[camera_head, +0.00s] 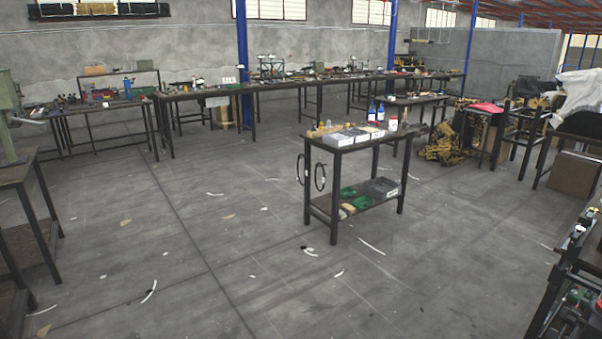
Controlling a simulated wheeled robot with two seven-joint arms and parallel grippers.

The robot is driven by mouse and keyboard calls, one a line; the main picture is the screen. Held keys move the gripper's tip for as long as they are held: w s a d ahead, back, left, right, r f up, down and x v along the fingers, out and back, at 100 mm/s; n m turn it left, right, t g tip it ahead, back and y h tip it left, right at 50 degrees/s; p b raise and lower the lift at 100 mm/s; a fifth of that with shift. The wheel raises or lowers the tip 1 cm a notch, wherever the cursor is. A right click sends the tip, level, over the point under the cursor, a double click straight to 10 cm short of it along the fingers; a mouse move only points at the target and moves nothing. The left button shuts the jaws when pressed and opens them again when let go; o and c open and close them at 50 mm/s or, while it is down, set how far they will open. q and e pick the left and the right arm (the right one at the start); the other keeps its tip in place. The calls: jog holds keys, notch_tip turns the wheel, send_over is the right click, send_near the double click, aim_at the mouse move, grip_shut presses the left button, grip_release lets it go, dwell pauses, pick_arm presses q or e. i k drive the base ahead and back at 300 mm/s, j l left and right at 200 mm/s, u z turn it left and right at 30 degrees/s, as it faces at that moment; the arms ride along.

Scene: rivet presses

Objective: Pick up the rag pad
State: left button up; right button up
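I cannot pick out the rag pad for certain in the head view; things on the tables are too small to tell. A dark two-level work table (345,213) stands in the middle of the floor. White and grey boxes (350,136), blue-labelled bottles (376,112) and a small light-brown item (318,130) are on its top. Its lower shelf holds green items (348,192) and a grey bin (381,187). A flat red item (487,107) lies on a table at the right. Neither of my grippers is in view.
Long cluttered benches (282,85) run along the back wall. A dark table (20,172) and a green machine (8,110) stand at the left edge. A shelf unit (575,275) is at the lower right. The grey floor (200,260) is open, with scattered strips and scraps.

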aim_at(341, 214)
jog(key=i+u, duration=0.3)
jog(key=i, duration=1.05)
jog(key=i+l+z, duration=0.1)
jog(key=i+z, duration=0.6)
jog(key=i+j+z, duration=0.2)
jog(key=i+z, duration=0.15)
jog(key=i+l+z, duration=0.1)
jog(key=i+z, duration=0.2)
jog(key=i, duration=0.3)
jog(key=i+z, duration=0.3)
jog(key=i, duration=0.3)
jog(key=i+l+u, duration=0.2)
jog(key=i+u, duration=0.25)
jog(key=i+l+u, duration=1.15)
jog(key=l+u, duration=0.25)
jog(key=l, duration=0.2)
jog(key=i+l+z, duration=0.1)
jog(key=l+z, duration=0.25)
jog(key=l, duration=1.05)
jog(key=j, duration=0.15)
